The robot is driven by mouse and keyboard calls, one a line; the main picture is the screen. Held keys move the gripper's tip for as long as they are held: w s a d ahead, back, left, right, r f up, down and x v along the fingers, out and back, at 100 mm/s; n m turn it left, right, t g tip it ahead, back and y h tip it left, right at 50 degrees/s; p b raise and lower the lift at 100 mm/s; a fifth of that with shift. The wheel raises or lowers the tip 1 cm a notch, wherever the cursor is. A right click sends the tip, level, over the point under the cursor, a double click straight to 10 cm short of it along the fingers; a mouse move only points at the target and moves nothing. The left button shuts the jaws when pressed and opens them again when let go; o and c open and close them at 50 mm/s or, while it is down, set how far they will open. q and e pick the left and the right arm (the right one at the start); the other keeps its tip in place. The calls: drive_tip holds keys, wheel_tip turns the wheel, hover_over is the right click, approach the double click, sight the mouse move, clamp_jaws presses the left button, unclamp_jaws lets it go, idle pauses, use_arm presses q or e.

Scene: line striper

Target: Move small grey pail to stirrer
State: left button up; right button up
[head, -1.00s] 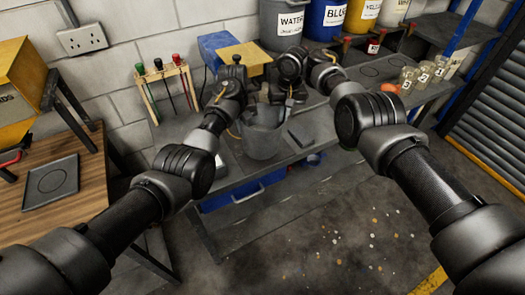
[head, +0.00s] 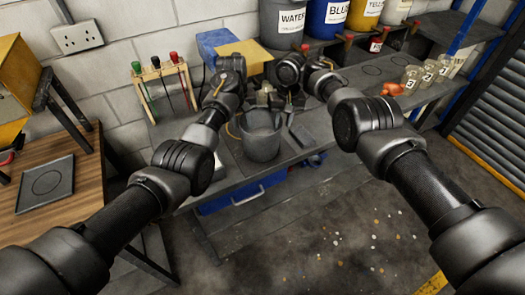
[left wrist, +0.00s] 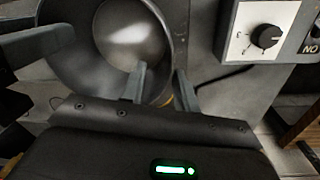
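The small grey pail (head: 262,140) stands upright on the grey bench, its open top facing up. My left gripper (head: 242,112) is at the pail's left rim. In the left wrist view my left gripper (left wrist: 160,85) has one finger over the pail's mouth and the other outside, with the wall of the pail (left wrist: 95,60) between them and a gap showing. My right gripper (head: 280,92) is just behind the pail; its fingertips are hidden. A white panel with a black knob, probably the stirrer (left wrist: 262,35), is beside the pail; my left arm mostly covers it in the head view.
A flat dark block (head: 302,135) lies right of the pail. A rack with coloured-handled tools (head: 162,85) stands at the back left, a blue and yellow box (head: 225,45) behind. Labelled drums (head: 325,15) line the back. Numbered jars (head: 415,78) stand at right.

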use_arm(q)
drive_tip(key=r, duration=0.5)
drive_tip(key=shift+s+a+r, duration=0.1)
drive_tip(key=shift+s+r, duration=0.05)
drive_tip(key=shift+s, duration=0.15)
use_arm(e)
wheel_tip(320, 180, up, 12)
drive_tip(key=d, duration=0.1)
drive_tip(key=shift+s+r, duration=0.15)
drive_tip(key=shift+r, duration=0.1)
